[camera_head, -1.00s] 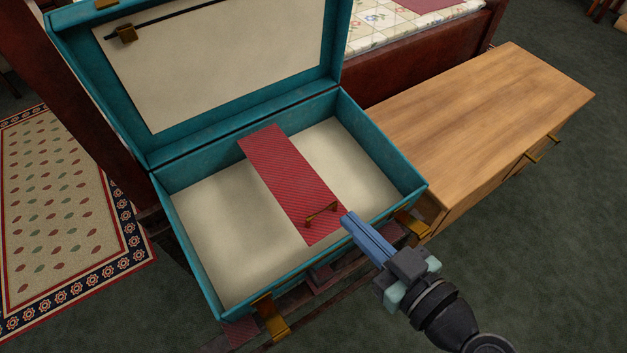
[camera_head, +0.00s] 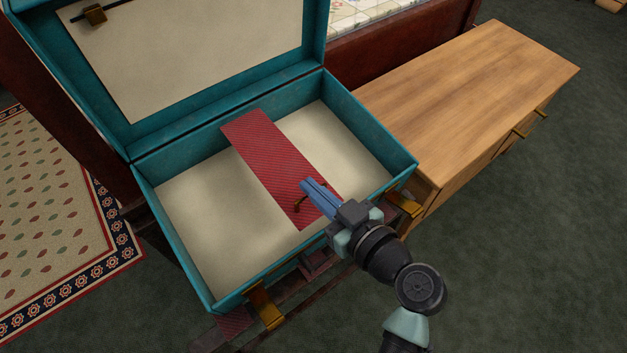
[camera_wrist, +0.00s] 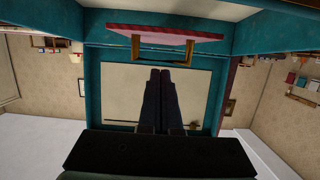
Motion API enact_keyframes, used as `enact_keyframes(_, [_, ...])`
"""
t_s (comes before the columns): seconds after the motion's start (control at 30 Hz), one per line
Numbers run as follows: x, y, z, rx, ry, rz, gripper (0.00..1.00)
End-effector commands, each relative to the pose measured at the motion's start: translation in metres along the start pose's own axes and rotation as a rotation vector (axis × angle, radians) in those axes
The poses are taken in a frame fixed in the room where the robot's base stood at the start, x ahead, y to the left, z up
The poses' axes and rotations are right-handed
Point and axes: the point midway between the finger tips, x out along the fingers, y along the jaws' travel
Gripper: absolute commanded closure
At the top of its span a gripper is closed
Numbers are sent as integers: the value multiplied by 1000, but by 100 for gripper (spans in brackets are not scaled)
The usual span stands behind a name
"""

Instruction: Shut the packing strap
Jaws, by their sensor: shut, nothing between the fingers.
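The packing strap (camera_head: 262,150) is a flat red striped panel inside the open teal suitcase (camera_head: 235,290). It reaches from the back wall toward the front, and a small brass handle is at its near end. In the wrist view the strap (camera_wrist: 165,33) is seen edge-on with its brass handle (camera_wrist: 190,52) below it. My gripper (camera_head: 306,185) is shut and empty, its blue fingers overlapping the strap's near end by the handle in the head view. Part of the handle is hidden behind the fingers. In the wrist view the fingertips (camera_wrist: 160,72) sit just below the handle; I cannot tell whether they touch.
The suitcase lid (camera_head: 115,125) stands open at the back, with a rod and brass fitting on its lining. Brass latches (camera_head: 265,305) are on the front wall. A wooden cabinet (camera_head: 470,90) stands close on the right. A patterned rug (camera_head: 50,230) lies on the left.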

Motion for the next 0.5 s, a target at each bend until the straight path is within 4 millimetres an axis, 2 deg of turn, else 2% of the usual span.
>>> enact_keyframes(0.5, [-1,0,8,-1,1,-1,100])
